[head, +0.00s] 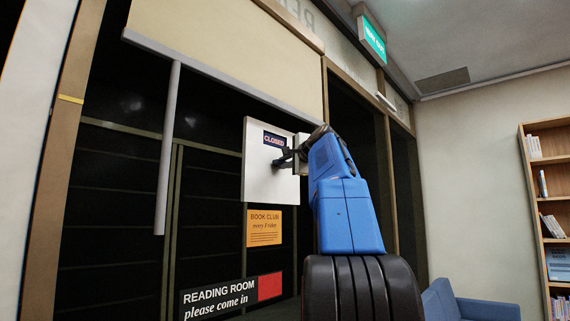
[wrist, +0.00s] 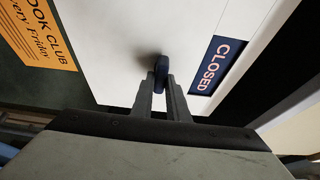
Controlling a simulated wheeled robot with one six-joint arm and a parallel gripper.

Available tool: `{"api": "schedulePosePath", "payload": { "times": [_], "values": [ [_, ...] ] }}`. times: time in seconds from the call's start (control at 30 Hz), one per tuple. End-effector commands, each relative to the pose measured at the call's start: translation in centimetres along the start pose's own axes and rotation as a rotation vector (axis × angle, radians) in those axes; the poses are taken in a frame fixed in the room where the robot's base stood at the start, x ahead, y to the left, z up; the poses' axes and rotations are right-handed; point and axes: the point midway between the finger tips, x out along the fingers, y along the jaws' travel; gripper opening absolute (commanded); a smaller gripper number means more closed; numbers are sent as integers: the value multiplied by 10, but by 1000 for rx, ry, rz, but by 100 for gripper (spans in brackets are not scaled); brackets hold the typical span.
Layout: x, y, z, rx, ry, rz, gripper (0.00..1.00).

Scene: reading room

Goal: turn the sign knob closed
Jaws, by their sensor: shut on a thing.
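The sign is a white panel (head: 256,185) on the dark glazed front in the head view. Its label (head: 274,139) reads CLOSED, and the same label (wrist: 215,66) shows in the wrist view. A dark knob (wrist: 161,68) stands out from the white panel in the wrist view. My gripper (wrist: 162,84) is shut on the knob, with one finger on each side of it. In the head view my gripper (head: 284,158) reaches the panel from the right, and the knob is mostly hidden behind it.
An orange book club notice (head: 264,228) hangs below the panel, and a reading room sign (head: 230,297) is lower. A pale blind (head: 230,45) with a hanging rod (head: 168,150) is above and left. A bookshelf (head: 548,200) and blue seat (head: 470,303) stand right.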

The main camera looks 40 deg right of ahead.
Motion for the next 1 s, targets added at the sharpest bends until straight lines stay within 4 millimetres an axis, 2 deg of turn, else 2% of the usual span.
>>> {"api": "schedulePosePath", "payload": {
  "times": [0.27, 0.3, 0.37, 0.77, 0.87, 1.0],
  "values": [
    [1, 1, 0, 2, -1, 3, 0],
    [1, 1, 0, 2, -1, 3, 19],
    [1, 1, 0, 1, -1, 2, 33],
    [-5, 0, 0, 1, 0, 0, 33],
    [-17, 0, 0, 0, 2, 0, 33],
    [-41, 0, -1, 0, 3, 0, 33]
  ]
}}
